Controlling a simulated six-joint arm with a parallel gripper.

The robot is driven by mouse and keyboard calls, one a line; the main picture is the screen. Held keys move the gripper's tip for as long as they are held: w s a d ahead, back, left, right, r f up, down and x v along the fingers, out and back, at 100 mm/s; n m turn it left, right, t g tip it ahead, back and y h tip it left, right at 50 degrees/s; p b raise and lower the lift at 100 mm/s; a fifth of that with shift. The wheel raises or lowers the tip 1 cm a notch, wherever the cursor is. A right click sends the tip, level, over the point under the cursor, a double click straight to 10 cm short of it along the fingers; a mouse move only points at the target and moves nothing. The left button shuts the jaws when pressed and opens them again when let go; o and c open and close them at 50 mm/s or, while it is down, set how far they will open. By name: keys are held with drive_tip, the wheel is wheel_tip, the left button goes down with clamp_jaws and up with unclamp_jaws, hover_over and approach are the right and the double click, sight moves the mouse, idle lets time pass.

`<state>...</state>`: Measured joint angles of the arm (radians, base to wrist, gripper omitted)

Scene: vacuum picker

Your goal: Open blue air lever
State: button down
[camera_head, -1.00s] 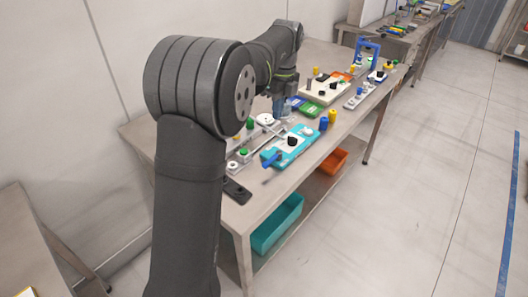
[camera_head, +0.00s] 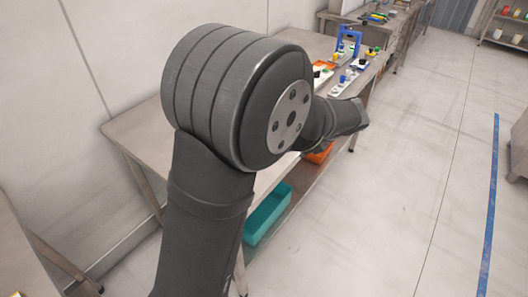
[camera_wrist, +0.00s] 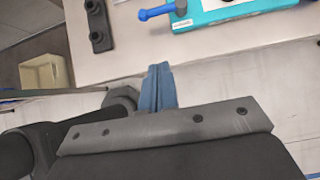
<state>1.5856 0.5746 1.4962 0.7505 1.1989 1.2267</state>
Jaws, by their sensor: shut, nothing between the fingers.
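In the wrist view, a blue lever (camera_wrist: 157,12) sticks out from the left end of a teal device (camera_wrist: 225,12) at the top of the picture. The teal device lies on the table near its edge, and only part of it shows. My gripper (camera_wrist: 159,68) is shut and empty, with its blue-grey fingers together. It appears in front of the table edge, apart from the lever and below it in the picture. In the head view my own arm hides the teal device and the lever, and I cannot make out the gripper there.
A black two-knob part (camera_wrist: 97,25) lies on the table (camera_wrist: 130,40) left of the lever. In the head view a teal bin (camera_head: 266,214) stands on the lower shelf, with an orange bin (camera_head: 319,153) farther back. Open floor lies right of the table.

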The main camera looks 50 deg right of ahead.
drive_tip(key=x, duration=1)
drive_tip(key=shift+w, duration=0.1)
drive_tip(key=w, duration=0.3)
drive_tip(key=shift+w+f, duration=0.1)
drive_tip(key=shift+f, duration=0.2)
drive_tip(key=shift+w, duration=0.35)
